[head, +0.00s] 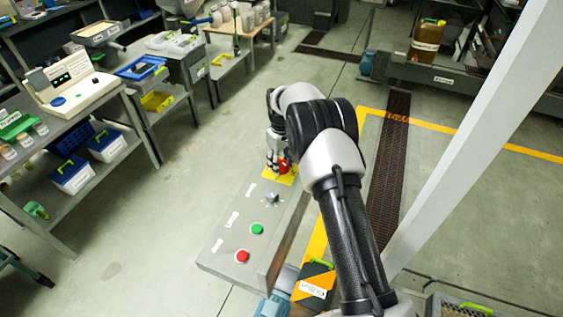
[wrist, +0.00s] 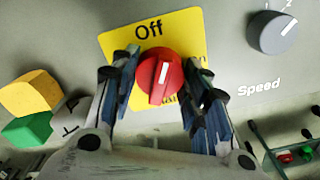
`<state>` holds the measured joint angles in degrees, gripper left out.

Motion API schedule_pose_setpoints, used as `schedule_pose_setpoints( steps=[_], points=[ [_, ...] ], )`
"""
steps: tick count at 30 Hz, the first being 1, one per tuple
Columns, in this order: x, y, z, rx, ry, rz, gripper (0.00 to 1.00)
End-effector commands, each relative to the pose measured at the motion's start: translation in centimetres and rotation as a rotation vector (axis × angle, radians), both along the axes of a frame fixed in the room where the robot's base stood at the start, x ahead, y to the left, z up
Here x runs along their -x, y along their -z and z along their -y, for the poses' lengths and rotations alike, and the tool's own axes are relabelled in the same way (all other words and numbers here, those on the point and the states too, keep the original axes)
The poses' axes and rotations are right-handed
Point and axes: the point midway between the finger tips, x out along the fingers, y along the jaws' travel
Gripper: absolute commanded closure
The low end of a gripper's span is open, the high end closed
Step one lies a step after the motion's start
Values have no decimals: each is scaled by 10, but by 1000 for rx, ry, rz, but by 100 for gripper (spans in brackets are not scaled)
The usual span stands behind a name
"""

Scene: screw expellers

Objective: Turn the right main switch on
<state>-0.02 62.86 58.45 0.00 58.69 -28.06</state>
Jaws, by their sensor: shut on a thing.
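The main switch is a red rotary knob (wrist: 160,78) on a yellow plate (wrist: 117,42) marked "Off" at its top. The knob's white line points up, roughly toward "Off". A label at the plate's right is mostly hidden by a finger, and lettering below the knob is partly covered. My gripper (wrist: 160,66) has one finger on each side of the knob and is shut on it. In the head view, the red knob (head: 284,168) shows at the far end of the grey control panel (head: 221,250), with my gripper (head: 276,160) over it.
A grey speed dial (wrist: 274,32) sits beside the plate. A green button (head: 257,228) and a red button (head: 242,256) are nearer on the panel. A white post (head: 470,130) stands at the right. Benches line the left; the floor between is clear.

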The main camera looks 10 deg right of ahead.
Motion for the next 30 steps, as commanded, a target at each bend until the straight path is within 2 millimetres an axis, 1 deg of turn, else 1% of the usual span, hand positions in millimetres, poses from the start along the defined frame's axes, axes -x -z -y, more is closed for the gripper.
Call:
schedule_pose_setpoints(
  steps=[21, 30],
  points=[
    [0, 0, 0, 0, 678, 0, 81],
    [0, 0, 0, 0, 916, 0, 81]
  ],
)
